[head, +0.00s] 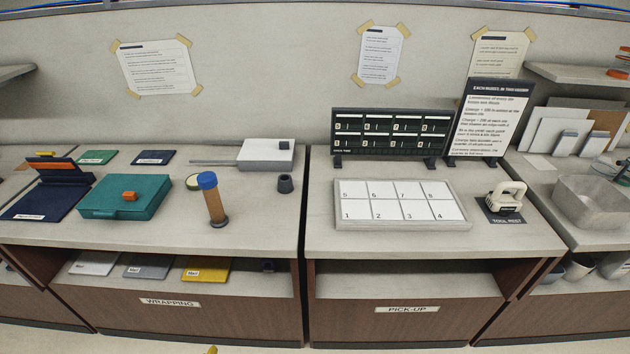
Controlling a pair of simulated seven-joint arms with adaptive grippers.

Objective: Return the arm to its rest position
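Neither of my grippers shows clearly in the head view, and no arm reaches over the counters. A tiny yellow tip shows at the bottom edge, left of centre; I cannot tell what it is. A white handled tool (505,197) stands on the dark tool rest mat (511,219) at the right of the pick-up counter. The numbered white tray (401,222) lies beside it, with its cells empty.
The wrapping counter (258,233) holds a teal box (124,197), a blue-capped brown cylinder (212,199), a grey block device (265,155) and a small dark cup (285,184). A dark menu board (389,137) and a sign (485,118) stand behind the tray. A grey bin (590,208) is at right.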

